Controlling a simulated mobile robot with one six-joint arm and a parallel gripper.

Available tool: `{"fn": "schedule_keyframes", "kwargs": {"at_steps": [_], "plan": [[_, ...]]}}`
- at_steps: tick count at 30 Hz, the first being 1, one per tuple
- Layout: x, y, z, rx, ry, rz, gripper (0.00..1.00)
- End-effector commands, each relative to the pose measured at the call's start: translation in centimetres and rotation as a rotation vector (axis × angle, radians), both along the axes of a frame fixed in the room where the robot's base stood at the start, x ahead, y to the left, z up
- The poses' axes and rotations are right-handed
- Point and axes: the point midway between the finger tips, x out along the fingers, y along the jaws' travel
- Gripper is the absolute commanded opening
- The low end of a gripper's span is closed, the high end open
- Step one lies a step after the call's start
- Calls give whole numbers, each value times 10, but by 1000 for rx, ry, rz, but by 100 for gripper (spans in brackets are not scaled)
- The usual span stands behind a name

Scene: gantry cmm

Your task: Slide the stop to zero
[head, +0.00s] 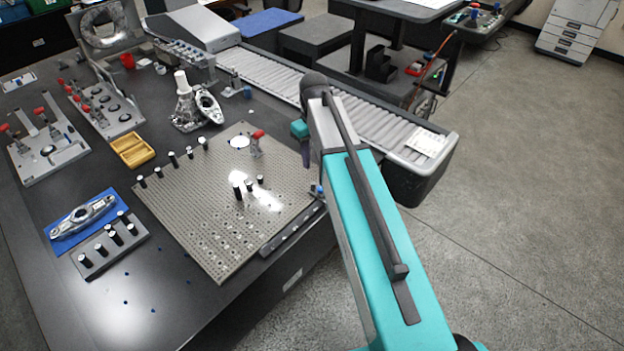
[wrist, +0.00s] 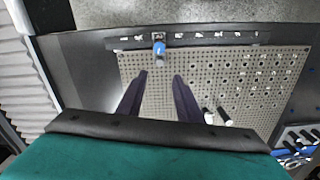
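A dark rail (wrist: 218,37) with small white marks runs along one edge of the perforated plate; it also shows in the head view (head: 290,236). A small blue stop (wrist: 160,48) sits on this rail, left of its middle in the wrist view. In the head view a bit of blue (head: 318,190) shows near the rail's far end, beside my arm. The marks are too small to read, so I cannot tell which one is zero. My gripper (wrist: 160,76) is open and empty, its two dark fingers apart over the plate, pointing toward the stop without visibly touching it.
The perforated plate (head: 215,225) bears several black pins (head: 238,192) and a red-handled clamp (head: 257,145). A roller conveyor (head: 285,80) runs behind my arm. A blue mat (head: 62,232) with a metal part lies at left. Floor is clear at right.

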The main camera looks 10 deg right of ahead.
Motion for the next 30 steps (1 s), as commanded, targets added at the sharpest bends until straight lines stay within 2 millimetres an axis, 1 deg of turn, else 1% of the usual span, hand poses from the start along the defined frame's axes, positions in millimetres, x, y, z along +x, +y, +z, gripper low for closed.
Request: {"fn": "schedule_keyframes", "kwargs": {"at_steps": [24, 30], "plan": [[0, 1, -84, 0, 1, 2, 33], [0, 2, -100, 0, 1, 2, 33]]}}
